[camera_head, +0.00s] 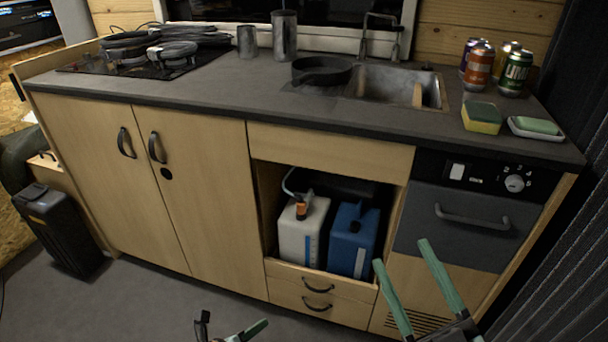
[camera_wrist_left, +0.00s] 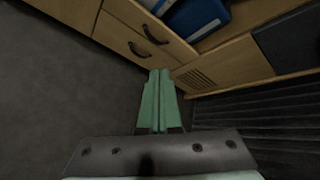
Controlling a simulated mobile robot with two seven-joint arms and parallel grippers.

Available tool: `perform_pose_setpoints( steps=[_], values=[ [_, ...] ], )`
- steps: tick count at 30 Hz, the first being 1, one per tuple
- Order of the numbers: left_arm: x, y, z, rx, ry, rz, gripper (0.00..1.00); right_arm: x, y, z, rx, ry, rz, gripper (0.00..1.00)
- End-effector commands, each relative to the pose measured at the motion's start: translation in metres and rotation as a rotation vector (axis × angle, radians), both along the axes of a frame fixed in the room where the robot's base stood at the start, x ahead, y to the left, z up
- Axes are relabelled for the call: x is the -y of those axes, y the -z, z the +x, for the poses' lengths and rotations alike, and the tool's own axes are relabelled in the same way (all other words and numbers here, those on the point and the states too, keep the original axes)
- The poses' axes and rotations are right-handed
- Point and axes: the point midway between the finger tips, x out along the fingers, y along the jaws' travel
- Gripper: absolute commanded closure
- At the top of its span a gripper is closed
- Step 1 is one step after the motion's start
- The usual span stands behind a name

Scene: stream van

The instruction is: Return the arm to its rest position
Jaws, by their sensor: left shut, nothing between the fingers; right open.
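My left gripper (camera_head: 256,328) shows only partly at the bottom edge of the head view, low over the floor in front of the cabinet. In the left wrist view its two green fingers (camera_wrist_left: 158,74) are together, with nothing between them. My right gripper (camera_head: 401,253) reaches in from the bottom right of the head view, in front of the cabinet below the oven-like panel. Its green fingers are spread apart and empty. Most of both arms is out of view.
The kitchen cabinet (camera_head: 205,190) fills the middle, with a dark countertop (camera_head: 220,92). A white canister (camera_head: 300,235) and a blue canister (camera_head: 352,240) stand in its open bay above drawers (camera_head: 335,300). A dark box (camera_head: 60,235) stands at left. The grey floor (camera_head: 150,305) in front is clear.

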Motion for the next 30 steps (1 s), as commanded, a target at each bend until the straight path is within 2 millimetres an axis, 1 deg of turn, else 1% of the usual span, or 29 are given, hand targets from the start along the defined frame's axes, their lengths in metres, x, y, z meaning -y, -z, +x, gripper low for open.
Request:
perform_pose_setpoints(
  steps=[1,2,3,5,6,8,9,11,12,15,18,23,25,30],
  values=[
    [0.009,-0.018,-0.009,-0.024,-0.047,-0.145,1.00,0.000,0.000,0.000,0.000,0.000,0.000,0.30],
    [0.014,-0.030,-0.013,-0.039,-0.076,-0.240,1.00,0.000,0.000,0.000,0.000,0.000,0.000,0.30],
    [0.019,-0.048,-0.018,-0.061,-0.114,-0.366,1.00,0.000,0.000,0.000,0.000,0.000,0.000,0.30],
    [0.023,-0.076,-0.026,-0.095,-0.164,-0.554,1.00,0.000,0.000,0.000,0.000,0.000,0.000,0.30],
    [0.023,-0.096,-0.031,-0.118,-0.192,-0.677,1.00,0.000,0.000,0.000,0.000,0.000,0.000,0.30],
    [0.022,-0.125,-0.038,-0.156,-0.227,-0.857,1.00,0.000,0.000,0.000,0.000,0.000,0.000,0.30],
    [0.019,-0.145,-0.044,-0.182,-0.243,-0.971,1.00,0.000,0.000,0.000,0.000,0.000,0.000,0.30],
    [0.014,-0.173,-0.052,-0.221,-0.257,-1.127,1.00,0.000,0.000,0.000,0.000,0.000,0.000,0.30],
    [0.011,-0.190,-0.058,-0.246,-0.261,-1.219,1.00,0.000,0.000,0.000,0.000,0.000,0.000,0.30],
    [0.002,-0.228,-0.072,-0.306,-0.253,-1.414,1.00,0.000,0.000,0.000,0.000,0.000,0.000,0.30],
    [-0.007,-0.262,-0.086,-0.367,-0.229,-1.571,1.00,0.000,0.000,0.000,0.000,0.000,0.000,0.30],
    [-0.018,-0.309,-0.110,-0.474,-0.171,-1.771,1.00,0.000,0.000,0.000,0.000,0.000,0.000,0.30],
    [-0.019,-0.313,-0.103,-0.446,-0.188,-1.838,1.00,0.000,0.000,0.000,0.000,0.000,0.000,0.30],
    [-0.025,-0.326,-0.094,-0.394,-0.220,-1.979,1.00,0.000,0.000,0.000,0.000,0.000,0.000,0.30]
  ],
)
